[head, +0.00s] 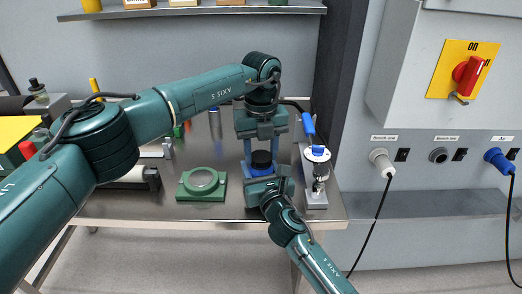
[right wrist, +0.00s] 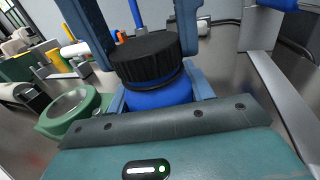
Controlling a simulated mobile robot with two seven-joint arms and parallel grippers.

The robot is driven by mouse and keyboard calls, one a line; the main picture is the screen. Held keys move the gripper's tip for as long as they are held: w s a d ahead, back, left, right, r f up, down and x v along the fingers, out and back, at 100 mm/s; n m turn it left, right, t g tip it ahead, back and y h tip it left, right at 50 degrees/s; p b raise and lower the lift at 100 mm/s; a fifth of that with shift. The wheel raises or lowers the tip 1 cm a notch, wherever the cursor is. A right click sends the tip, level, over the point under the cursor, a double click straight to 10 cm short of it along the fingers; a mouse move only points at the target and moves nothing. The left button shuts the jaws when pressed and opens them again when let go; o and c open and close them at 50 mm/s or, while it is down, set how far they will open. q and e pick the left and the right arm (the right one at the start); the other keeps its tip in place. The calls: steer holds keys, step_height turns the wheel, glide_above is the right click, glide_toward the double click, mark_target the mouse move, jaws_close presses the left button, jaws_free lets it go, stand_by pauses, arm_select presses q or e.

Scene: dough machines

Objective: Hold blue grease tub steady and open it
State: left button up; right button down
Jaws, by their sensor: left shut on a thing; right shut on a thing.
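The blue grease tub (right wrist: 160,96) stands upright near the front right of the steel bench, with its black ribbed lid (right wrist: 150,60) on top. In the head view the lid (head: 262,159) shows between my two grippers. My left gripper (head: 261,158) comes down from above, its fingers on either side of the lid, shut on it. My right gripper (head: 260,172) reaches in low from the front. Its blue fingers are shut on the tub body, one on each side. The lower tub is partly hidden by my right gripper.
A green fixture with a round glass (head: 203,181) stands left of the tub. A metal stand with a blue-handled device (head: 315,154) is close on the right. A wall cabinet with a red switch (head: 470,75) is further right. A shelf (head: 200,11) hangs above.

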mark_target(261, 156)
arm_select(q)
steer(key=n, duration=0.6)
steer(key=shift+n, duration=0.4)
steer(key=n, duration=0.8)
steer(key=shift+r, duration=0.15)
steer(key=shift+r, duration=1)
steer(key=shift+r, duration=2)
arm_select(e)
steer(key=c, duration=0.5)
jaws_free()
